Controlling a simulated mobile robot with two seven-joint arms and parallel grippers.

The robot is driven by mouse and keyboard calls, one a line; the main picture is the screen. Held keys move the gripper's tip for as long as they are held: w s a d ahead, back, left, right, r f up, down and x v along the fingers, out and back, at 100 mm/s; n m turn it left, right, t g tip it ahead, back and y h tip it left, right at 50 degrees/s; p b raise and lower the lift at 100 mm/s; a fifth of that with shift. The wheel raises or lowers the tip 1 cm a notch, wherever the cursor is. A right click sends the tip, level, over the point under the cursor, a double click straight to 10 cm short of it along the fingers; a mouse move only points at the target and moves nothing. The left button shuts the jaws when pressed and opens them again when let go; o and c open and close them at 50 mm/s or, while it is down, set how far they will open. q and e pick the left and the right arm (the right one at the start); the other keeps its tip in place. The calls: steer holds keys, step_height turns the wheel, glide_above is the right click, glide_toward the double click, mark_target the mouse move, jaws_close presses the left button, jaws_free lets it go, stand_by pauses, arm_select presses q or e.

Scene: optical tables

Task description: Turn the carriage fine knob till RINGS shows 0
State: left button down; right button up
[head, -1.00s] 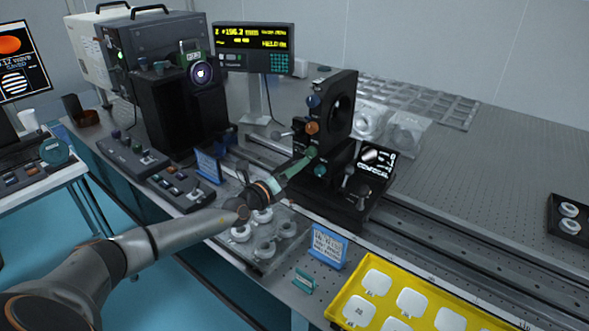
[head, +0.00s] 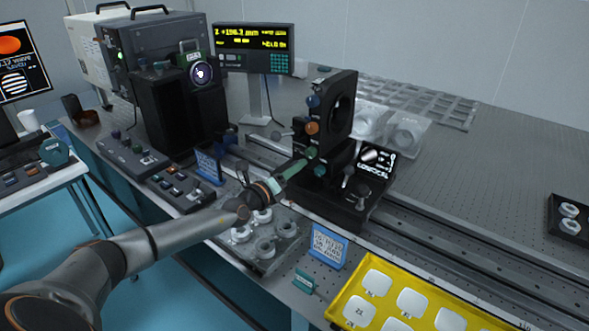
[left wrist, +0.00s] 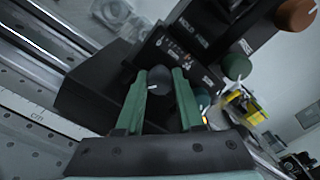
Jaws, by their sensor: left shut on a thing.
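My left gripper (head: 298,168) reaches the front of the black carriage (head: 345,195) on the rail, below an upright plate with a round opening (head: 340,105). In the left wrist view, the gripper's green fingers (left wrist: 161,92) are shut on a dark knob (left wrist: 160,77) with a white mark; I take it for the carriage fine knob. An orange knob (head: 311,128) and a green knob (head: 311,151) sit close above the fingers. The readout box (head: 253,48) shows yellow text, with a Z line near +196 mm. I cannot make out a RINGS value. My right gripper is not in view.
A blue-framed sign (head: 327,246), a clear tray of ring-shaped parts (head: 262,262) and a yellow tray (head: 340,300) lie near the front edge. A green knob (left wrist: 236,66) and an orange knob (left wrist: 296,14) stand near the gripper. The perforated table top (head: 490,170) is largely clear to the right.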

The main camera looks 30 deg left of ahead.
arm_select(q)
steer(key=shift+f+m+b, duration=0.1)
steer(key=shift+m+b, duration=0.2)
steer(key=shift+m, duration=0.8)
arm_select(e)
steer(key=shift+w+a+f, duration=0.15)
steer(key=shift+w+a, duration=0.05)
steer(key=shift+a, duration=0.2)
arm_select(q)
steer(key=c, duration=0.5)
jaws_free()
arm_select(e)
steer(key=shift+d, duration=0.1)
